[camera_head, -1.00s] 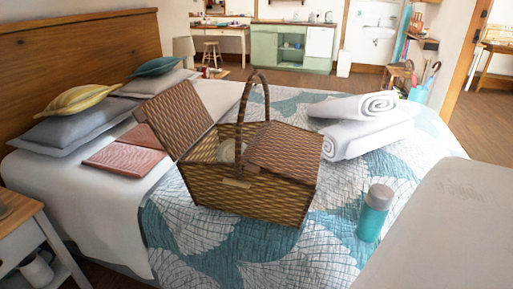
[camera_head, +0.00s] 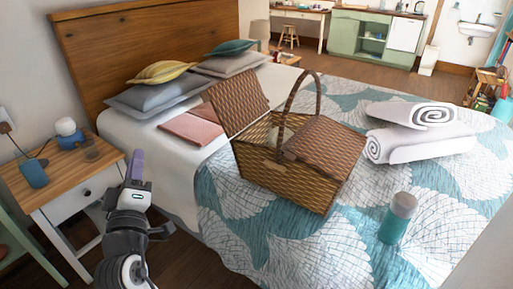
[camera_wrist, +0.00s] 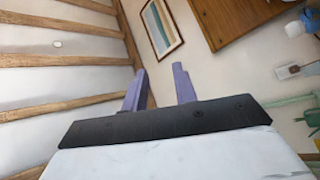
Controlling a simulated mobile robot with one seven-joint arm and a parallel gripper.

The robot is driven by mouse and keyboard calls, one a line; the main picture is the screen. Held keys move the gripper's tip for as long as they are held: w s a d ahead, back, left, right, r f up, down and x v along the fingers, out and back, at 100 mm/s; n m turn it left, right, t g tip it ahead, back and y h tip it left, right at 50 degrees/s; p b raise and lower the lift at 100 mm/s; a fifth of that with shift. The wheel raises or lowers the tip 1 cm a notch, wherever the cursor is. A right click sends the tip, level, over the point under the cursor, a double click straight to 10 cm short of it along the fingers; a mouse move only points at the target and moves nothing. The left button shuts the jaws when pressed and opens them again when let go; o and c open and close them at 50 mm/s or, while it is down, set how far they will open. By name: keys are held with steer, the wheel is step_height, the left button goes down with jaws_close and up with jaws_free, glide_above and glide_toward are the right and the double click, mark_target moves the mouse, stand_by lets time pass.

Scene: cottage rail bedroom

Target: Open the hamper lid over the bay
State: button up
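The wicker hamper (camera_head: 285,182) stands upright on the bed, with an arched handle (camera_head: 290,100) over its middle. Its left lid (camera_head: 238,103) is raised and leans back to the left. Its right lid (camera_head: 326,146) lies flat and closed. Something pale shows in the opening under the raised lid, mostly hidden by the front wall and handle. My gripper (camera_head: 137,165) is at the lower left in the head view, beside the bed and well away from the hamper. In the wrist view, its two purple fingers (camera_wrist: 160,88) stand apart with nothing between them.
Rolled white towels (camera_head: 425,130) lie right of the hamper and a teal bottle (camera_head: 397,218) stands in front of them. A pink folded cloth (camera_head: 194,126) lies to the left. A nightstand (camera_head: 62,170) with a lamp is left of my gripper.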

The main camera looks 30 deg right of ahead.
steer(key=s+d+f+m+g+h, duration=0.1)
steer(key=s+d+f+g+h, duration=0.15)
steer(key=d, duration=0.25)
steer(key=s+d+f+m+g+h+p, duration=0.1)
steer(key=d+g+h, duration=0.15)
steer(key=d, duration=0.25)
steer(key=s+d+f+m+g+h, duration=0.1)
steer(key=s+d+f+g, duration=0.15)
steer(key=d, duration=0.25)
steer(key=m+g+h, duration=0.1)
steer(key=g+h, duration=0.1)
steer(key=g, duration=0.4)
glide_toward(286, 158)
steer(key=shift+t, duration=0.25)
steer(key=p+x, duration=0.3)
steer(key=x, duration=0.6)
jaws_close()
